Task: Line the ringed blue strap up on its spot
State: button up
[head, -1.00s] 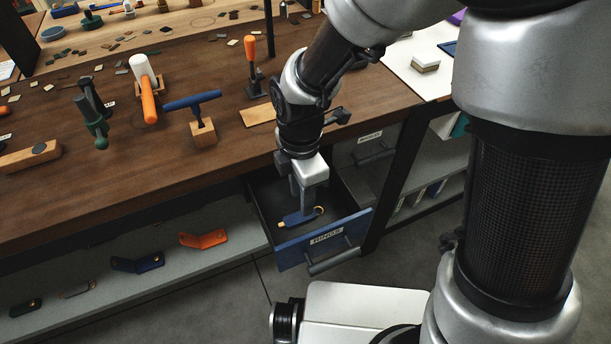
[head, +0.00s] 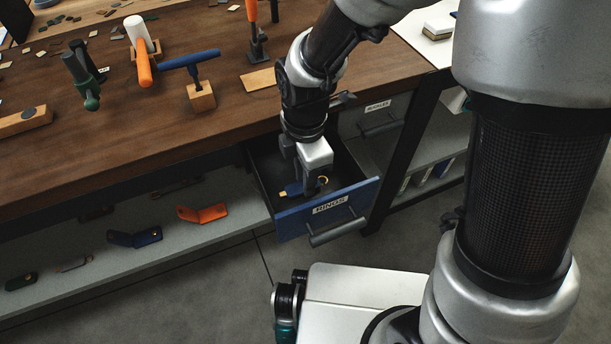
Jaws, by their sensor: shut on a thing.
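A blue strap (head: 291,190) with a yellowish end and a gold ring (head: 323,181) at its right lies inside the open drawer marked RINGS (head: 291,226). My gripper (head: 306,187) reaches down into the drawer and is shut on the strap. The fingers and wrist cover the strap's middle. I cannot tell whether the strap touches the drawer floor. Its marked spot cannot be made out.
The wooden bench top (head: 130,115) above holds a mallet (head: 140,45), a blue-handled tool on a block (head: 200,96) and other tools. The shelf below (head: 200,245) holds an orange bracket (head: 202,214) and a dark blue one (head: 135,238). The drawer walls surround my gripper.

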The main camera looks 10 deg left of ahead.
jog(key=shift+r+p, duration=1.7)
jog(key=shift+r, duration=0.55)
